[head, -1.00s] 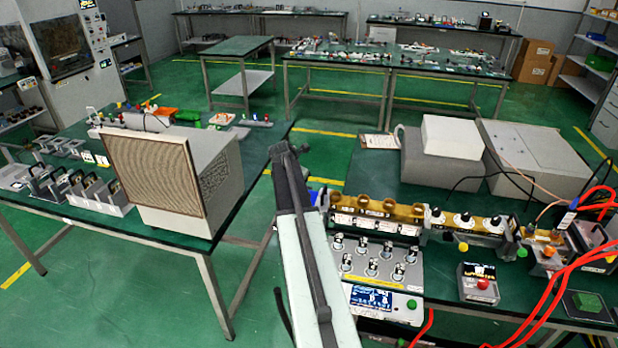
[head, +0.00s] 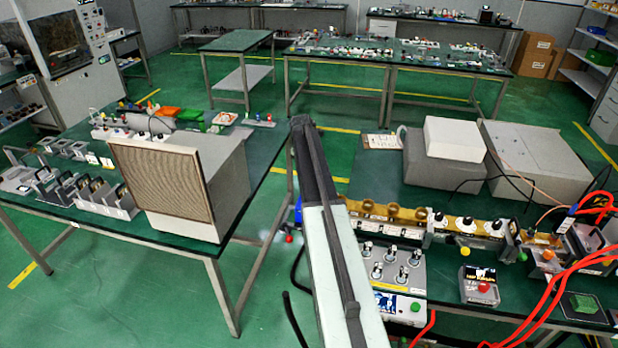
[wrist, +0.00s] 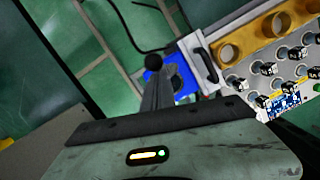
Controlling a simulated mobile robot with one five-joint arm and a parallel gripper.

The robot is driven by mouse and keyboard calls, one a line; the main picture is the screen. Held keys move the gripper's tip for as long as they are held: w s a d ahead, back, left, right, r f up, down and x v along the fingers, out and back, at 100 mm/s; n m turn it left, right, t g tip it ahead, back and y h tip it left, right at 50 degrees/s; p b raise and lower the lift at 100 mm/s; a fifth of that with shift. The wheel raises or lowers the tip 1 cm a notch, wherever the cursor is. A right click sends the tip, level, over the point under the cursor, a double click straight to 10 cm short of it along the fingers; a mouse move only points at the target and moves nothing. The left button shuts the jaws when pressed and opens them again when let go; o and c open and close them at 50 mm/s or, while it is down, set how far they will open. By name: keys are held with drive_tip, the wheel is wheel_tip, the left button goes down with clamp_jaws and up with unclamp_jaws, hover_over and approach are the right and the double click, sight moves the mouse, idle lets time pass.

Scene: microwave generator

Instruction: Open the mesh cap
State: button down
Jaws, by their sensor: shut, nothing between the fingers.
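The task's mesh cap looks to be the brown mesh front (head: 160,180) of a pale box (head: 225,170) on the left table in the head view. The mesh stands upright and covers the box's front face. My arm rises right of this box, over the gap between the tables and the right bench. My gripper is hidden behind the arm in the head view. In the wrist view my gripper (wrist: 156,82) is shut and empty, apart from the box. No mesh shows in the wrist view.
The left table (head: 95,235) holds several small holders beside the box. The right bench (head: 375,190) carries a knob panel (head: 410,265), which also shows in the wrist view (wrist: 290,75), and red cables (head: 560,280). Green floor (head: 265,270) is open between them.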

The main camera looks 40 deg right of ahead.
drive_tip(key=shift+w+d, duration=1.05)
drive_tip(key=shift+w, duration=0.25)
drive_tip(key=shift+w+d, duration=0.1)
drive_tip(key=w+d+r+p, duration=0.3)
drive_tip(key=r+p, duration=0.6)
drive_tip(key=shift+w, duration=0.2)
drive_tip(key=shift+a+f, duration=0.1)
drive_tip(key=s+a+f+m+b, duration=0.3)
drive_tip(key=s+a+m, duration=0.4)
drive_tip(key=a, duration=0.8)
drive_tip(key=s+a+f+m+y+b, duration=0.1)
drive_tip(key=s+a+f+m+b, duration=0.3)
drive_tip(key=a, duration=1.2)
drive_tip(key=s+a+f+m+y+b, duration=0.1)
drive_tip(key=s+a+f+m+b, duration=0.3)
drive_tip(key=s+a+m, duration=0.7)
drive_tip(key=s+a, duration=0.4)
drive_tip(key=a, duration=0.1)
drive_tip(key=shift+s+a+f+m+g, duration=0.25)
drive_tip(key=shift+s+f+m+g, duration=0.05)
drive_tip(key=shift+s+f, duration=0.1)
